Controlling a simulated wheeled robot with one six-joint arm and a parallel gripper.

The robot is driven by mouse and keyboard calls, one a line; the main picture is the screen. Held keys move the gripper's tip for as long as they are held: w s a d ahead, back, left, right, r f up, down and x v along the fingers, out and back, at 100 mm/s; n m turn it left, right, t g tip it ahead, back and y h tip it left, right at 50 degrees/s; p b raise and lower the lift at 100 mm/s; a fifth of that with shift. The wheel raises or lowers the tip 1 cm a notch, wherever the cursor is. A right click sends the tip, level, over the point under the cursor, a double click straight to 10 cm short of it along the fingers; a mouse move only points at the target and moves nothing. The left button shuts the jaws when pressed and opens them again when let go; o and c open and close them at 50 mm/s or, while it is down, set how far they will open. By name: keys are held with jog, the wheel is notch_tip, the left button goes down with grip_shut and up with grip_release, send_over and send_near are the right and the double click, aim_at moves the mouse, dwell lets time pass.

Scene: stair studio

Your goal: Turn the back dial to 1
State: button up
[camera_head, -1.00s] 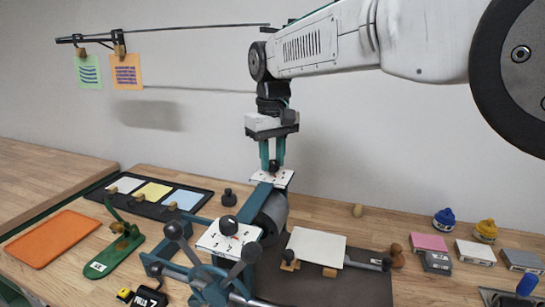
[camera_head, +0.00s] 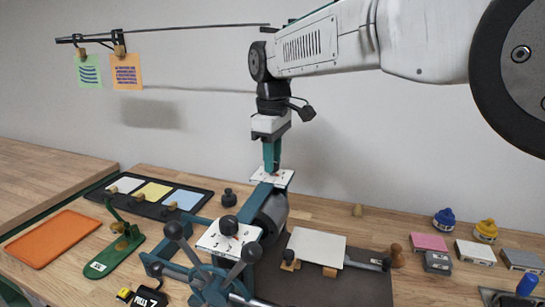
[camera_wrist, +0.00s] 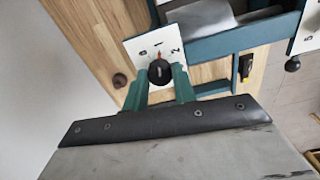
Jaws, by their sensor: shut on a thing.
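The back dial is a white plate (camera_head: 285,179) on the press frame; it also shows in the wrist view (camera_wrist: 134,50). Its round black knob (camera_wrist: 160,70) sits between the fingers of my gripper (camera_wrist: 161,80), which is shut on it. The red pointer (camera_wrist: 158,55) on the knob points at the numeral 1, with 0 to its left and 2 to its right. In the head view my gripper (camera_head: 272,168) hangs upright over this dial, fingers nearly edge-on, and hides the knob.
The front dial (camera_head: 212,240) has a black knob (camera_head: 228,225). A spoked handwheel (camera_head: 208,275) stands before it. A roller (camera_head: 272,215) lies between the dials. An orange tray (camera_head: 52,238) and a green clamp (camera_head: 118,245) are left; ink bottles (camera_head: 444,219) are right.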

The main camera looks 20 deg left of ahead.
dwell(0.3)
jog(key=o, duration=1)
notch_tip(320, 180, up, 8)
jog(key=shift+f, duration=0.1)
